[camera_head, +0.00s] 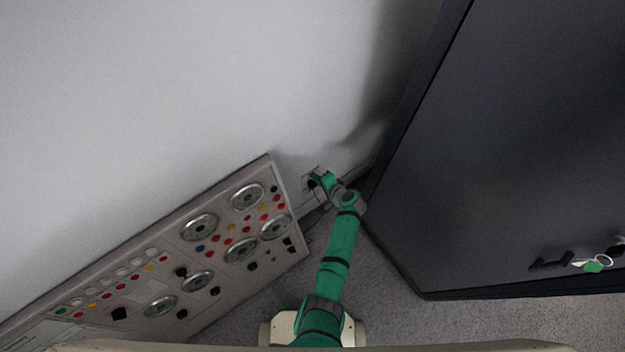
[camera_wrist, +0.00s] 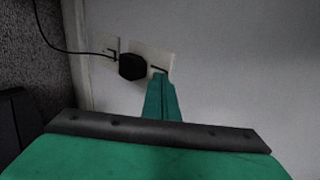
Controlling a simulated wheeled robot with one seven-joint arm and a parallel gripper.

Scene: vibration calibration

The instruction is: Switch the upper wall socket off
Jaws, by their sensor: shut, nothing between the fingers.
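In the wrist view two pale wall socket plates sit side by side on the wall. The plate farther from the floor, the upper wall socket (camera_wrist: 143,48), is on the right and has a dark slot or switch mark. The lower socket (camera_wrist: 108,45) is on the left. A black plug (camera_wrist: 131,66) with a cable covers part of the plates. My green gripper (camera_wrist: 160,76) is shut and empty, its tip over the lower edge of the upper plate in the picture. I cannot tell whether it touches. In the head view my gripper (camera_head: 316,179) is at the wall, partly hiding the sockets.
A slanted control panel (camera_head: 225,222) with dials and coloured buttons stands left of my arm.

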